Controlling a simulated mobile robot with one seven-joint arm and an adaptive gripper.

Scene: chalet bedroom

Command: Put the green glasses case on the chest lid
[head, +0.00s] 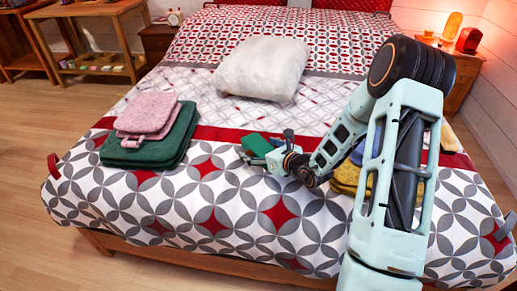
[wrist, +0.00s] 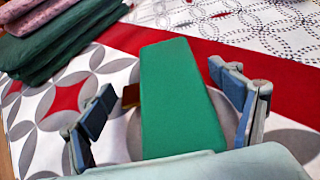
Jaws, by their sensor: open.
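The green glasses case (wrist: 178,100) lies on the patterned bedspread, a flat green box that fills the middle of the wrist view. In the head view the case (head: 257,145) shows partly, just beyond my gripper (head: 262,153). In the wrist view my gripper (wrist: 168,118) is open, with one pair of finger pads to the left of the case and one to the right. The pads look apart from the case's sides. A small brown and yellow thing (wrist: 131,96) shows at the case's left edge. I cannot make out a chest lid in either view.
Folded green and pink textiles (head: 150,128) lie on the bed at left. A white pillow (head: 262,68) is further back. Folded yellow cloth (head: 347,176) sits partly behind my arm. A bedside table (head: 468,68) at right holds a glowing lamp (head: 452,25).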

